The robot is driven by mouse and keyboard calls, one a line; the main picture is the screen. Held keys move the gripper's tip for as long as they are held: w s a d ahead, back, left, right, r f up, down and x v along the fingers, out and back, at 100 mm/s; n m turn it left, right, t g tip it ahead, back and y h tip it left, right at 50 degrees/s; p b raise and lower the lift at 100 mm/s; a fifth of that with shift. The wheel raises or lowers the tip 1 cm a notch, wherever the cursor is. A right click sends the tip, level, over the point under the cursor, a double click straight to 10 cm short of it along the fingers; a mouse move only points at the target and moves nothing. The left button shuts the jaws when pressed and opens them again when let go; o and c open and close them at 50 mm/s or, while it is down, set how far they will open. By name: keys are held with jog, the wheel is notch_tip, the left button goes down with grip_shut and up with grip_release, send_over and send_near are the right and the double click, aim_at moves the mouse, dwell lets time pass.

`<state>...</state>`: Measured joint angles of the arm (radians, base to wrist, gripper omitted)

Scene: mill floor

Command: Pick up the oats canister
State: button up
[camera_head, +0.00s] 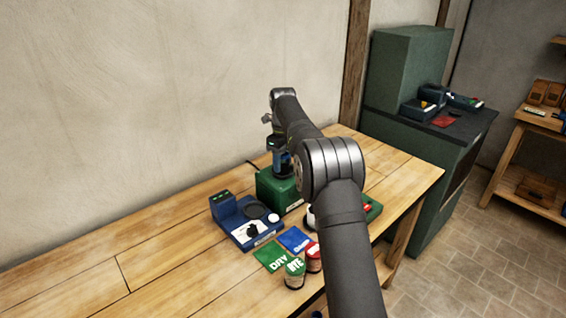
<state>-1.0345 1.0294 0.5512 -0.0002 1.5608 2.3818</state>
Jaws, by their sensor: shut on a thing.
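My gripper (279,152) points down over a green box (273,188) on the wooden bench, left of my arm. A canister with a green top marked RYE (294,274) stands near the front of the bench. A red-topped canister (313,258) stands close behind it, partly hidden. No oats label is readable.
A blue device with a round plate (245,222) sits left of the green box. A green DRY mat (270,257) and a blue mat (294,239) lie before it. My arm hides part of the right side. The bench's left side (120,265) is clear.

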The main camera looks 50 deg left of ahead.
jog(key=shift+r, duration=0.5)
jog(key=r, duration=0.2)
jog(key=d+r, duration=0.1)
jog(key=shift+w+r, duration=0.25)
jog(key=shift+w, duration=0.05)
jog(key=w+d+r, duration=0.5)
jog(key=d+r, duration=0.1)
jog(key=d, duration=0.4)
jog(key=d+f+m, duration=0.2)
jog(key=d+f, duration=0.2)
jog(key=d, duration=0.5)
jog(key=w+d+f+m, duration=0.1)
jog(key=d+f, duration=0.3)
jog(key=d, duration=0.5)
jog(key=d+f+m, duration=0.2)
jog(key=d+f, duration=0.2)
jog(key=d, duration=0.5)
jog(key=a+f, duration=0.2)
jog(key=a, duration=0.1)
jog(key=a+f, duration=0.2)
jog(key=a, duration=0.2)
jog(key=s+a+f, duration=0.1)
jog(key=a+f, duration=0.1)
jog(key=a, duration=0.2)
jog(key=shift+f, duration=2.25)
jog(key=shift+f, duration=0.1)
